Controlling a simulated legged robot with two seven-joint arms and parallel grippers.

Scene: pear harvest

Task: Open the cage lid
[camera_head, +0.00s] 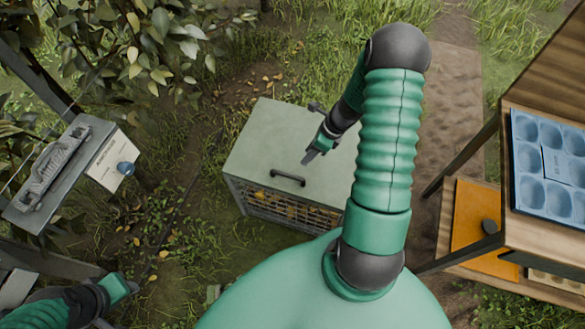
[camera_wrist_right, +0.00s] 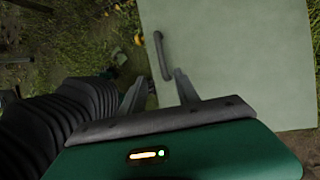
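The cage (camera_head: 290,214) stands on the ground at the middle of the head view, with yellowish things behind its wire front. Its flat grey-green lid (camera_head: 262,135) is closed. A dark bar handle (camera_head: 288,178) sits near the lid's front edge. My right gripper (camera_head: 311,157) is above the lid, a little behind and right of the handle. In the right wrist view its fingers (camera_wrist_right: 158,90) are apart and empty, with the handle (camera_wrist_right: 162,56) beyond the tips. My left gripper (camera_head: 132,287) is at the lower left, away from the cage; its fingers are unclear.
A wooden stand with a blue tray (camera_head: 543,165) and an orange board (camera_head: 478,226) is at the right. A grey bench with a white box (camera_head: 112,167) is at the left. Leafy branches (camera_head: 140,40) hang at the upper left. Grass and soil surround the cage.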

